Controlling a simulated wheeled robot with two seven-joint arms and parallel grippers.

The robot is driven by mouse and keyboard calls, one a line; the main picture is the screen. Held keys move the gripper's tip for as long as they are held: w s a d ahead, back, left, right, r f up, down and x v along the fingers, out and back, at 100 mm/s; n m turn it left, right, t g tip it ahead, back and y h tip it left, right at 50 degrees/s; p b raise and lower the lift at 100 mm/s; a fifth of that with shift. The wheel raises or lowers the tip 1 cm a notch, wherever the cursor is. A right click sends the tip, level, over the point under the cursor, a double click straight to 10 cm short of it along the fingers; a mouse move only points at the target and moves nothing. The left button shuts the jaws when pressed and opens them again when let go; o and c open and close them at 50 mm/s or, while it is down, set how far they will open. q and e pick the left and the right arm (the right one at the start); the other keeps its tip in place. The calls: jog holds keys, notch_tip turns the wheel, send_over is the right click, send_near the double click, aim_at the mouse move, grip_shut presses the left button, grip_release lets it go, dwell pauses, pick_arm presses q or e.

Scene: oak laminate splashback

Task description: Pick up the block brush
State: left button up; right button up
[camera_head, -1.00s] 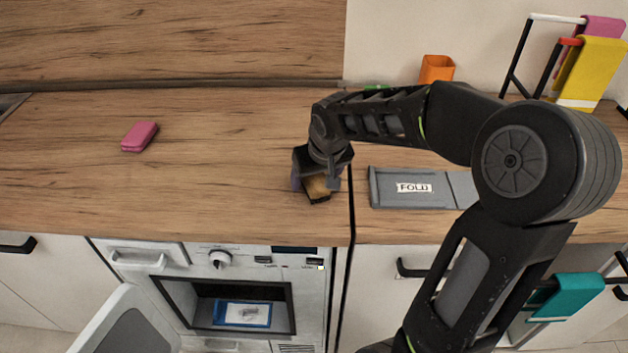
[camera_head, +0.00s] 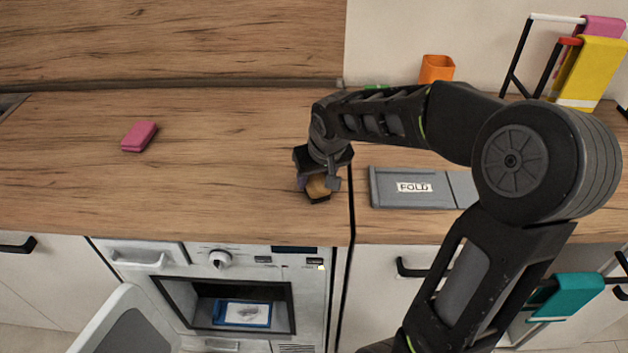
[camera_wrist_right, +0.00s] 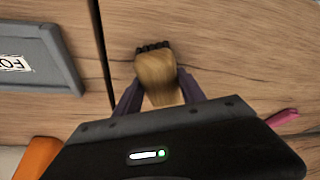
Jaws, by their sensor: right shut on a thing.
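The block brush (camera_head: 317,188) has a tan wooden body and dark bristles. It is at the counter's front, just left of the dark seam. My right gripper (camera_head: 318,184) comes down over it from above and is shut on it. In the right wrist view, the brush (camera_wrist_right: 157,75) sits between the two purple-grey fingers of the gripper (camera_wrist_right: 158,95), its dark bristles at the far end. I cannot tell whether the brush still touches the counter. My left gripper is not in view.
A pink sponge-like block (camera_head: 139,136) lies on the left of the counter (camera_head: 220,150). A grey folding board (camera_head: 415,203) marked FOLD lies right of the seam. An orange cup (camera_head: 436,69) and a towel rack (camera_head: 530,55) stand behind. An appliance door (camera_head: 125,325) hangs open below.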

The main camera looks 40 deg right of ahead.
aim_at(316, 177)
grip_shut()
jog(key=shift+r, duration=0.1)
notch_tip(316, 177, up, 10)
jog(key=shift+f+b, duration=0.1)
jog(key=shift+b, duration=0.2)
dwell(0.8)
